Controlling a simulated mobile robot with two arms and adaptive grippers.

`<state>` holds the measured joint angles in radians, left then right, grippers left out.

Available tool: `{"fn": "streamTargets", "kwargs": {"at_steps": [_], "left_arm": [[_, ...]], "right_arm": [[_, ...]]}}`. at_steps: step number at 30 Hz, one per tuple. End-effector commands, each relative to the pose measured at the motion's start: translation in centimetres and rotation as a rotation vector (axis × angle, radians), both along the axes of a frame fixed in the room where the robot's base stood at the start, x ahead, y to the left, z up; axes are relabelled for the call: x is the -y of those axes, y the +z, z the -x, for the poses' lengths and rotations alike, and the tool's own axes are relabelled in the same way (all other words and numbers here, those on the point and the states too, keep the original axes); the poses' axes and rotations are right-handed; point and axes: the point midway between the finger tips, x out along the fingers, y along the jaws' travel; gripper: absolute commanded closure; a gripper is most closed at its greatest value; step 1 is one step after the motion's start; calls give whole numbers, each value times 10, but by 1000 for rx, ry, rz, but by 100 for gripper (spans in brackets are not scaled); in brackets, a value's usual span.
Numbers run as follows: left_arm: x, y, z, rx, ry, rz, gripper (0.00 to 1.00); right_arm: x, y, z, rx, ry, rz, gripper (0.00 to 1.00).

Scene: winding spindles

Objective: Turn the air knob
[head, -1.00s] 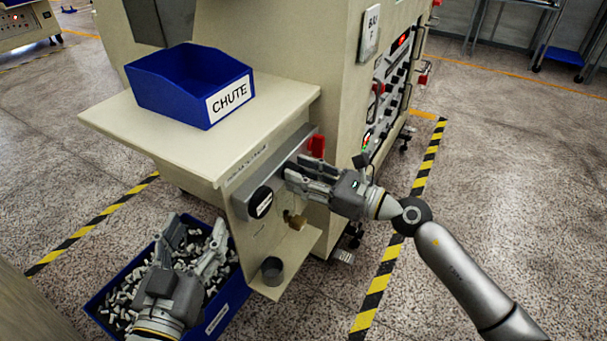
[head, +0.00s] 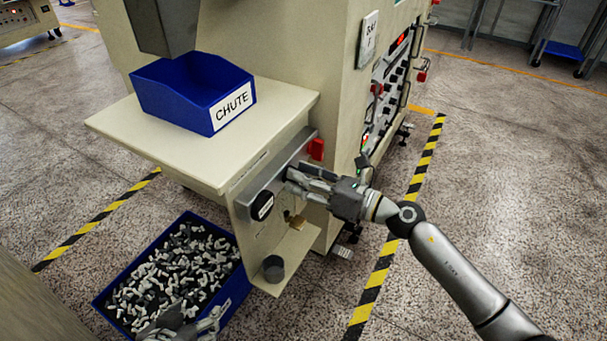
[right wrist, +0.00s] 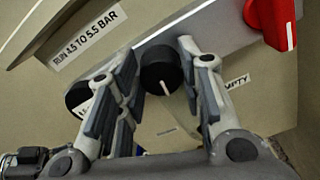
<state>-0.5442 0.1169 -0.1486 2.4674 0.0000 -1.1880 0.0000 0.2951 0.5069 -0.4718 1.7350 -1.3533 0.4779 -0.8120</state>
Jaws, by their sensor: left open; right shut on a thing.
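The black air knob (right wrist: 160,68) has a white pointer line and sits on a grey panel (head: 272,190) under the table's edge. In the right wrist view it is between the fingers of my right gripper (right wrist: 157,52), which is shut on it. In the head view my right gripper (head: 292,178) reaches the panel from the right, and its fingers largely hide the knob. The pointer slants down and slightly right in the right wrist view. My left gripper (head: 196,317) is open and empty at the bottom edge, over the front of the blue parts bin, partly out of frame.
A round black part (head: 261,204) is left of the knob and a red knob (head: 316,149) right of it. A label reading "RUN 4.5 TO 5.5 BAR" (right wrist: 90,38) is above. A padlock (head: 297,222), dark cup (head: 273,268), parts bin (head: 98,302) and blue CHUTE bin (head: 160,97) are near.

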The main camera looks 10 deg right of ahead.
Motion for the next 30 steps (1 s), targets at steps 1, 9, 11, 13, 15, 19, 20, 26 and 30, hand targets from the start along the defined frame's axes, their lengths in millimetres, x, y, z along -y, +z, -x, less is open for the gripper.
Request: {"fn": "streamTargets", "kwargs": {"at_steps": [1, 9, 11, 13, 15, 19, 20, 26, 30], "left_arm": [[-2, -1, 4, -22, 1, -5, 38], [-4, -6, 10, -55, 4, -12, 38], [-4, -6, 10, -54, 4, -12, 38], [-4, -6, 10, -54, 4, -12, 38], [-4, -6, 10, -53, 4, -12, 38], [-3, -6, 10, -53, 4, -12, 38], [-3, -6, 10, -53, 4, -12, 38], [-3, -5, 10, -52, 4, -11, 38], [-4, -6, 10, -53, 4, -12, 38]], "right_arm": [[0, 1, 0, -8, -2, -5, 89], [0, 0, -1, -17, -3, -14, 89], [0, 0, -1, -17, -3, -14, 89], [0, 0, -1, -16, -3, -13, 89], [0, 0, -1, -16, -3, -13, 58], [0, 0, 0, -16, -2, -14, 44], [0, 0, 0, -17, -1, -13, 44], [0, 0, 0, -17, -1, -13, 44], [4, 0, 3, -17, -1, -12, 44]]}}
